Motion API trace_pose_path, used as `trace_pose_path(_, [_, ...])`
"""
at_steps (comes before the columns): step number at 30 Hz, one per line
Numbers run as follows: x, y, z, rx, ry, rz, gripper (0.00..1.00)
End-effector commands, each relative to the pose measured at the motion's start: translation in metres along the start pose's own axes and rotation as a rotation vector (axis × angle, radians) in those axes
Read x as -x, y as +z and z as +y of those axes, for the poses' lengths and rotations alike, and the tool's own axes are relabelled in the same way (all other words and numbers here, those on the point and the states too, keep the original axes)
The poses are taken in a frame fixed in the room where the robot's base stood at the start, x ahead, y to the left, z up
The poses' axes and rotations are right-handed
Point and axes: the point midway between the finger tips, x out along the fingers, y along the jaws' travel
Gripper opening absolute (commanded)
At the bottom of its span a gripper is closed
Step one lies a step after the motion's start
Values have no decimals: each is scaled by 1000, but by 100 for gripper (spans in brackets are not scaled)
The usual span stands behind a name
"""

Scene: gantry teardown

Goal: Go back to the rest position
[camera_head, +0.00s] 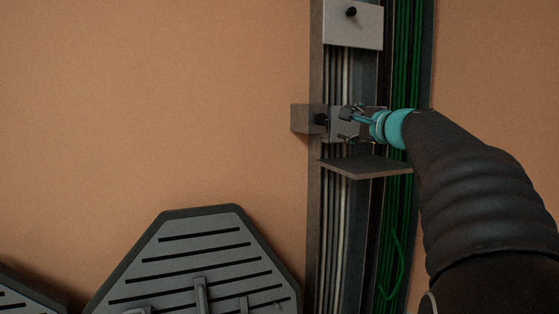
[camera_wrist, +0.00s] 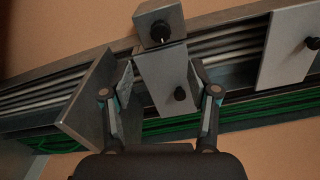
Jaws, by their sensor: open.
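My gripper (camera_head: 347,122) is at the end of my dark sleeved arm, which reaches in from the right in the head view. It is in front of the upright cable channel (camera_head: 314,225). In the wrist view my gripper (camera_wrist: 160,82) is open, its two fingers spread on either side of a grey plate with a black knob (camera_wrist: 166,80). Nothing is clearly held between them. I cannot tell whether either finger touches the plate.
A grey block with a black knob (camera_wrist: 158,20) sits beside the plate. A flat ledge (camera_head: 366,167) juts out just below my gripper. A cover plate (camera_head: 352,25) is above. Green cables (camera_head: 398,235) run along the channel. A slatted grey panel (camera_head: 190,262) stands at lower left.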

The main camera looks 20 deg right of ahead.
Motion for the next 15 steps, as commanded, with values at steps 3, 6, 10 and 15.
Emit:
trace_pose_path(3, [0,6,4,13,13,-5,60])
trace_pose_path(6, [4,26,23,71,69,-24,60])
trace_pose_path(10, [21,74,73,225,209,-78,60])
trace_pose_path(15, [65,132,158,493,425,-184,60])
